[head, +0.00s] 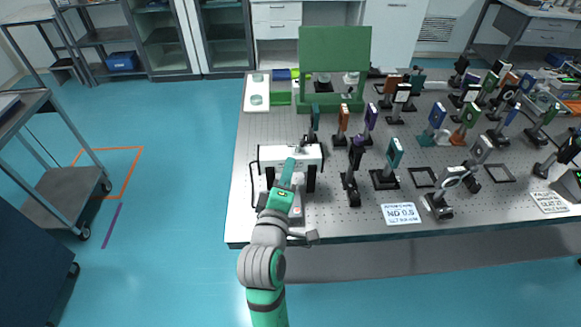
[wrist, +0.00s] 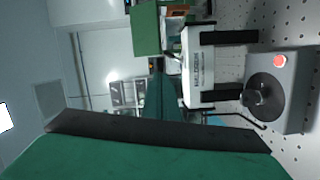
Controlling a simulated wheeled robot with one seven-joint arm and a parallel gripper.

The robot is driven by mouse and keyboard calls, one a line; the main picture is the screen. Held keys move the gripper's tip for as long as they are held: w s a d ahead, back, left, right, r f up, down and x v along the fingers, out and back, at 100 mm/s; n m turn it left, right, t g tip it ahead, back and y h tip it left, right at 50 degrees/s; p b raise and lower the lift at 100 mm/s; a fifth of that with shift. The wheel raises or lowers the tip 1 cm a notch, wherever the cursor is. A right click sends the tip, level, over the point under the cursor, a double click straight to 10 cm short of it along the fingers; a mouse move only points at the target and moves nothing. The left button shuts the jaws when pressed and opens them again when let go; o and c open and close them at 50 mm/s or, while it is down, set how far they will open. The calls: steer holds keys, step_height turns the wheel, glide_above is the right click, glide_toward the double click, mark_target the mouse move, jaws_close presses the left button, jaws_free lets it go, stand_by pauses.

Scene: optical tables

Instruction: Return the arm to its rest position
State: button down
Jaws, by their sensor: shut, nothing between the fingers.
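My arm reaches up from the bottom of the head view over the near left part of the optical table (head: 330,215). My gripper (head: 288,172) is shut and empty, in front of the white device with black legs (head: 308,154). The fingertips overlap its front in the picture; I cannot tell whether they touch.
A grey base with a red button and dark disc (wrist: 277,92) stands by the device. Upright optics mounts, such as a teal one (head: 394,152), crowd the table's right. A green frame (head: 334,50) stands behind. A trolley (head: 70,190) is left; floor between is clear.

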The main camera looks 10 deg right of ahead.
steer(key=s+a+f+m+y, duration=0.2)
steer(key=s+a+f, duration=0.2)
steer(key=s+f, duration=0.45)
steer(key=s+a+f+m+y, duration=0.1)
steer(key=s+a+f+y, duration=0.2)
steer(key=s+f, duration=0.5)
steer(key=s+a+f+m+y, duration=0.1)
steer(key=s+m, duration=0.3)
steer(key=s, duration=0.6)
steer(key=s+a+f+m, duration=0.2)
steer(key=s+m, duration=0.2)
steer(key=s, duration=0.7)
steer(key=shift+a+f+g+y, duration=0.15)
steer(key=shift+f+g+y, duration=0.15)
steer(key=shift+y, duration=0.1)
